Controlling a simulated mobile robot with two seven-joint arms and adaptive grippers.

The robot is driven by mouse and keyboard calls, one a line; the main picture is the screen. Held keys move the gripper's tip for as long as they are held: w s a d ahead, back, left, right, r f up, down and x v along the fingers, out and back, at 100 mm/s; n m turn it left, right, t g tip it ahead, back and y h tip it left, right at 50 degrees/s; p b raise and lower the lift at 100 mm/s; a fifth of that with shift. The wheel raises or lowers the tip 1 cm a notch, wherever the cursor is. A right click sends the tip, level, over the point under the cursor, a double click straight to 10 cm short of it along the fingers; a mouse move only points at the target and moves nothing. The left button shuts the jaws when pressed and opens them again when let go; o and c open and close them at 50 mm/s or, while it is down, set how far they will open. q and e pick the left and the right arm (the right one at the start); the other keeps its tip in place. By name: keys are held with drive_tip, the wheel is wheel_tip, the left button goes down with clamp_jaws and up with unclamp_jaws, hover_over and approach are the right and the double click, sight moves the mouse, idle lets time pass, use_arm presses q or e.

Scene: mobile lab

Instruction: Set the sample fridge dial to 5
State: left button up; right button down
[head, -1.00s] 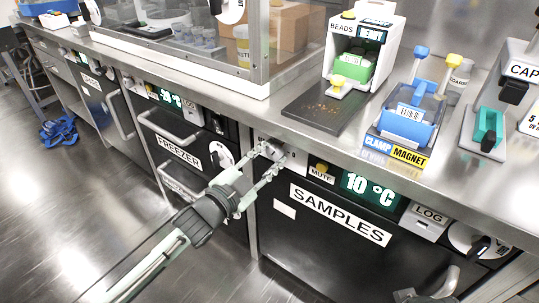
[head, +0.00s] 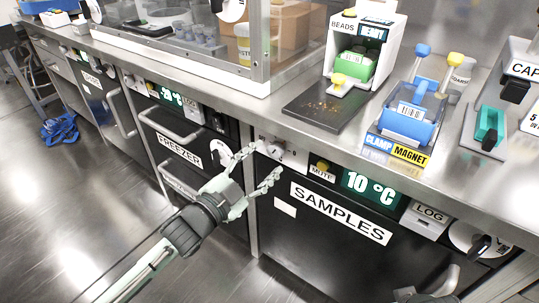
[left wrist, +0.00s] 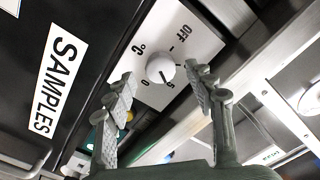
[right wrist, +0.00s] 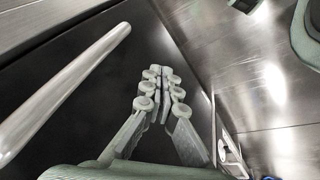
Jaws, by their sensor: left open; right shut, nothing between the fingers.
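The sample fridge dial (head: 278,149) is a white round knob on a white plate, left of the green 10 °C display (head: 370,190). My right gripper (right wrist: 162,78) is shut and empty beside a dark door.
The black SAMPLES door (head: 310,235) is below the dial. A metal bar handle (right wrist: 65,90) is near my right gripper. A MUTE button (head: 321,167) sits right of the dial, and the FREEZER front (head: 180,150) is at left. The counter edge overhangs above.

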use_arm(q)
drive_tip(key=v, duration=0.9)
drive_tip(key=a+f+n+g+y+p, duration=0.1)
drive_tip(key=a+f+n+g+y, duration=0.2)
drive_tip(key=a+f+n+y, duration=0.65)
drive_tip(key=s+a+f+n+g+y, duration=0.1)
drive_tip(key=s+a+f+g, duration=0.3)
drive_tip(key=s+f, duration=0.4)
drive_tip(key=s+a+f+n+g+y, duration=0.1)
drive_tip(key=s+a+f+n+g, duration=0.2)
drive_tip(key=s+a+f, duration=0.3)
drive_tip(key=s+f+g+p, duration=0.1)
drive_tip(key=s+f, duration=0.1)
drive_tip(key=s, duration=0.2)
drive_tip(key=shift+s+a+g, duration=0.2)
drive_tip(key=shift+g, duration=0.1)
use_arm(e)
drive_tip(key=f, duration=0.4)
drive_tip(key=shift+w+a+f, duration=0.1)
drive_tip(key=shift+w+f, duration=0.05)
drive_tip(key=shift+w, duration=0.1)
